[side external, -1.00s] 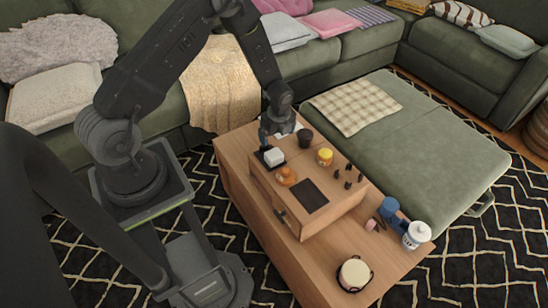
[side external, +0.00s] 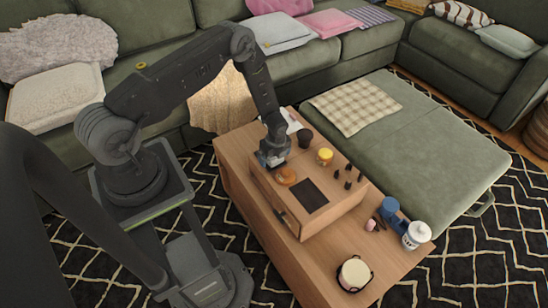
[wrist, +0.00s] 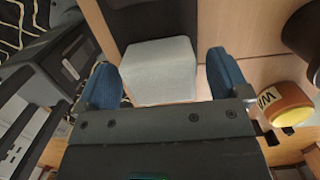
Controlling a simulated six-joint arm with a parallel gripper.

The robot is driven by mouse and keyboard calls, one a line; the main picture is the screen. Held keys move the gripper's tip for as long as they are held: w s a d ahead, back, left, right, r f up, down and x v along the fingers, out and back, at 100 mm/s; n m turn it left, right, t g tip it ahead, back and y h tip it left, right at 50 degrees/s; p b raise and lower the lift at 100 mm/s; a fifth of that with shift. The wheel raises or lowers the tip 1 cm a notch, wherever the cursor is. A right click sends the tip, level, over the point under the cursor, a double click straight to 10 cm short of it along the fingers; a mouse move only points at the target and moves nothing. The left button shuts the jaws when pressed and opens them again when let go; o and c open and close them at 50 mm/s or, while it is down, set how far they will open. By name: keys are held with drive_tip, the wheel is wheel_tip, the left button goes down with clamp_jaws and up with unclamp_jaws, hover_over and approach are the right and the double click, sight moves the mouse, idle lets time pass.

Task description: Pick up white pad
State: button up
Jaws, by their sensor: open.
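The white pad (wrist: 160,72) is a pale block lying between my two blue fingers in the wrist view. A dark patch shows just behind it. My gripper (wrist: 166,80) is open, with a gap between each finger and the pad's sides. I cannot tell the fingertips' exact height against the pad. In the side view my gripper (side external: 272,160) is low over the left part of the raised wooden box and mostly hides the pad.
A dark cup (side external: 305,138), a yellow-lidded jar (side external: 325,157), a black square (side external: 309,195) and several small black pieces (side external: 348,175) share the box top.

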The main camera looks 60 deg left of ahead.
drive_tip(key=shift+c, duration=0.2)
drive_tip(key=c, duration=0.9)
drive_tip(key=shift+c, duration=0.2)
wheel_tip(320, 180, up, 4)
drive_tip(key=shift+r, duration=0.2)
drive_tip(key=s+a+r, duration=0.6)
drive_tip(key=s+a, duration=0.2)
drive_tip(key=shift+s+r, duration=0.2)
drive_tip(key=shift+r, duration=0.05)
drive_tip(key=shift+a, duration=0.1)
drive_tip(key=shift+o, duration=1.3)
drive_tip(key=shift+c, duration=1.1)
